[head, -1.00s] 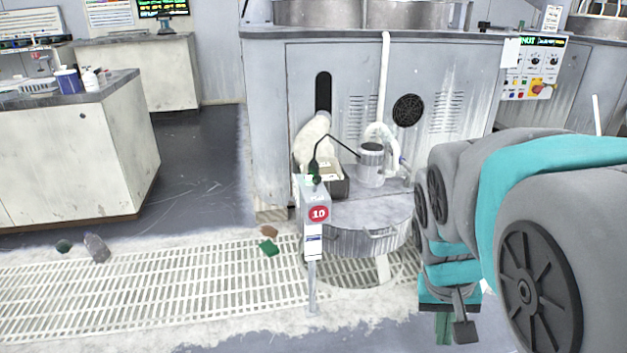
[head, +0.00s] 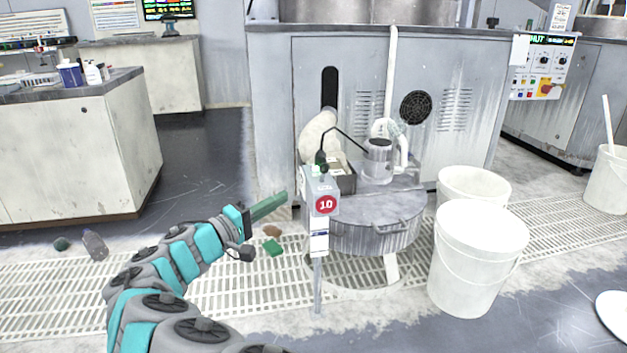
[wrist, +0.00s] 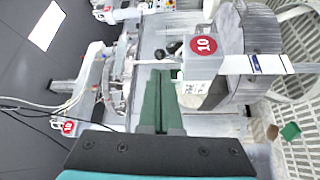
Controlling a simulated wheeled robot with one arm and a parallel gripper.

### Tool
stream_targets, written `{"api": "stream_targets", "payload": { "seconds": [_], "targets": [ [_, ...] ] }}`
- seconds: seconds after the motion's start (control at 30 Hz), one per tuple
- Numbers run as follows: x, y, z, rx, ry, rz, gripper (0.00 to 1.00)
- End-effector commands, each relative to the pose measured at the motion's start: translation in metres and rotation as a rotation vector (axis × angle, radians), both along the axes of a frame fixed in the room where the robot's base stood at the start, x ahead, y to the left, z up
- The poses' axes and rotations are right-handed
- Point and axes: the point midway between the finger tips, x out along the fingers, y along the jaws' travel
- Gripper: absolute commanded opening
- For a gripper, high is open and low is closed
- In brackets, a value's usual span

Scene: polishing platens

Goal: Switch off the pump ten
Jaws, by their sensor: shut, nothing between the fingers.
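The switch box (head: 320,188) stands on a thin post in the floor grating. The fingers (wrist: 160,75) appear close to the box; contact cannot be told.
White buckets (head: 478,255) stand right of the drum. A grey cabinet (head: 300,100) rises behind the pump. A counter (head: 110,155) is at the left.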

Motion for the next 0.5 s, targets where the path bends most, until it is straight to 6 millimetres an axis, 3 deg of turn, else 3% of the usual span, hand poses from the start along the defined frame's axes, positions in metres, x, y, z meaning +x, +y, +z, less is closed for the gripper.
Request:
{"api": "stream_targets", "payload": {
  "seconds": [0.13,0.5],
  "targets": [
    [-0.0039,0.0177,-0.0057,-0.023,-0.011,0.034,0.0],
    [-0.0013,0.015,-0.0049,-0.022,-0.012,0.032,0.0]
  ]
}}
